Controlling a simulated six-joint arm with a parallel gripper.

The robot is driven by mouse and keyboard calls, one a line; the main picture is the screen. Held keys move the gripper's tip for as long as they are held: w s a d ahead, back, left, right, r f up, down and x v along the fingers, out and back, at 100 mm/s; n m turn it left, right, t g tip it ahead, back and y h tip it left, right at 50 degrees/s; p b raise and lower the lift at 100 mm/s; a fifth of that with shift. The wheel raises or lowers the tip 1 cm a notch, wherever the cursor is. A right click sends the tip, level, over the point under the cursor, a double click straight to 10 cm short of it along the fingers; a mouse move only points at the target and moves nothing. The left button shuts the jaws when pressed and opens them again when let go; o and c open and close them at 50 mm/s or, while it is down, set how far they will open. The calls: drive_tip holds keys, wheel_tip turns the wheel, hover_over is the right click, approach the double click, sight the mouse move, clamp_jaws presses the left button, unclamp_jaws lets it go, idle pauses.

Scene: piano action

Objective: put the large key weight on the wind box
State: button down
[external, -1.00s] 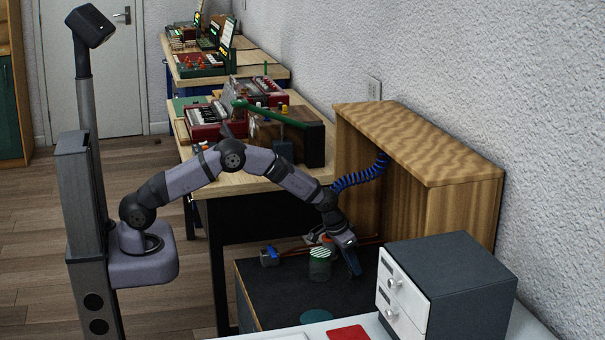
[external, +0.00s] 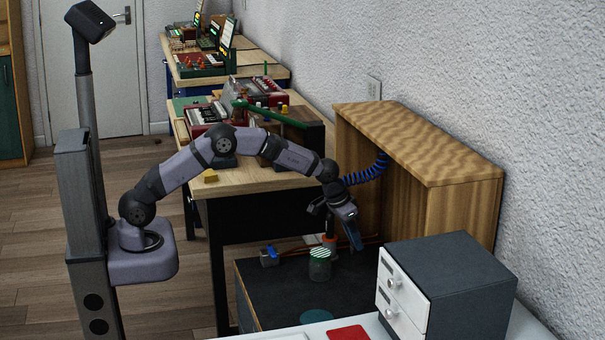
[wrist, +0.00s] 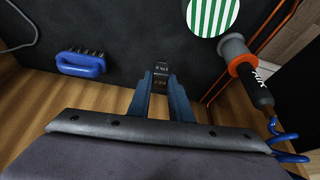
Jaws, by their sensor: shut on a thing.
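My gripper (wrist: 160,88) is shut on a small dark block with pale and reddish lettering, which I take to be the large key weight (wrist: 161,70). In the wrist view the block sits between the blue fingertips. In the external view my gripper (external: 355,243) points down above the dark low platform (external: 275,300); the block cannot be made out there. A wavy-grained wooden box (external: 420,145) stands behind my gripper against the wall. I cannot tell for sure which of these is the wind box.
A green-and-white striped cylinder (external: 320,263), an orange-and-grey fitting marked AIR (wrist: 247,70) and a blue brush-like item (wrist: 80,63) are on the platform. A blue coiled hose (external: 362,175) hangs nearby. A drawer unit (external: 445,290) stands at front right.

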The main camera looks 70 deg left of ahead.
drive_tip(key=shift+r, duration=0.65)
